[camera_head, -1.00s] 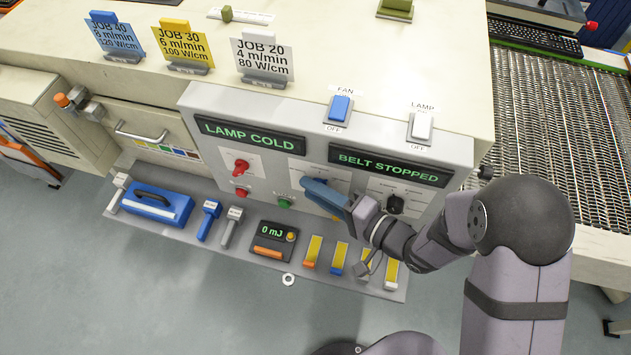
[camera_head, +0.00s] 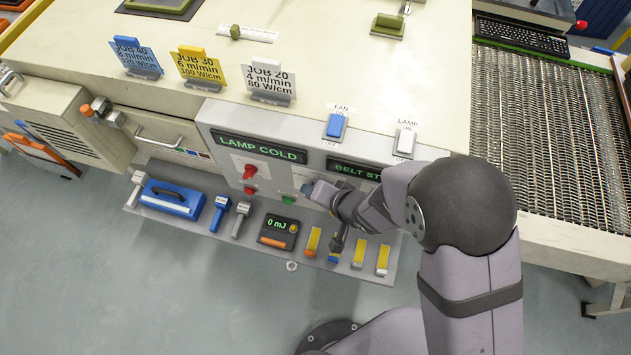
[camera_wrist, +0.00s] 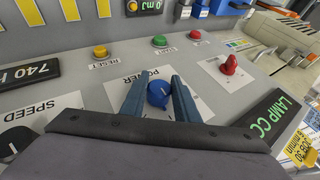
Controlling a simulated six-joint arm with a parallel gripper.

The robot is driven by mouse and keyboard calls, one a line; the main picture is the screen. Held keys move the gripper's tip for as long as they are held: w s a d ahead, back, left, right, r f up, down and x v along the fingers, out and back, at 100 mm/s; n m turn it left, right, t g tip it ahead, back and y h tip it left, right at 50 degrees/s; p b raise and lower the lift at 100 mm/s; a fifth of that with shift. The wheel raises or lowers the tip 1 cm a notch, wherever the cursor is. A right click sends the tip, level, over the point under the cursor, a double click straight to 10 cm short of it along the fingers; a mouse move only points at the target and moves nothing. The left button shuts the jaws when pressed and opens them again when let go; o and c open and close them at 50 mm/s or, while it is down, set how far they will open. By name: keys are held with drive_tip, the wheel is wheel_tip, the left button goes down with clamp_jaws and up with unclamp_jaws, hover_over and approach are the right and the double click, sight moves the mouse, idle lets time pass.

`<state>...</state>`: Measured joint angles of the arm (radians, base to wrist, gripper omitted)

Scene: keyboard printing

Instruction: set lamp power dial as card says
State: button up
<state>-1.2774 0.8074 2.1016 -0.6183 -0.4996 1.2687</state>
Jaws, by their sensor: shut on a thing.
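The blue lamp power dial (camera_wrist: 158,96) sits on the control panel under the word POWER, with a pale pointer mark. My gripper (camera_wrist: 157,88) has its two blue fingers on opposite sides of it, shut on it. In the head view my gripper (camera_head: 308,188) is at the panel and its wrist hides the dial. Three job cards stand on the machine top: blue JOB 40 (camera_head: 136,56), yellow JOB 30 (camera_head: 198,68) reading 100 W/cm, and white JOB 20 (camera_head: 268,80) reading 80 W/cm. The lamp display (camera_head: 262,148) reads LAMP COLD.
A red knob (camera_wrist: 229,65) is beside the power dial, and a black SPEED dial (camera_wrist: 14,140) is on its other side. Yellow (camera_wrist: 100,51), green (camera_wrist: 160,41) and red (camera_wrist: 194,34) buttons line the panel edge. Tools and a 0 mJ meter (camera_head: 278,231) lie on the shelf below.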

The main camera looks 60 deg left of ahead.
idle(0.4)
drive_tip(key=o, duration=1)
drive_tip(key=shift+o, duration=0.2)
drive_tip(key=shift+r, duration=0.1)
drive_tip(key=v, duration=0.7)
drive_tip(key=shift+b, duration=0.35)
drive_tip(key=shift+r, duration=0.1)
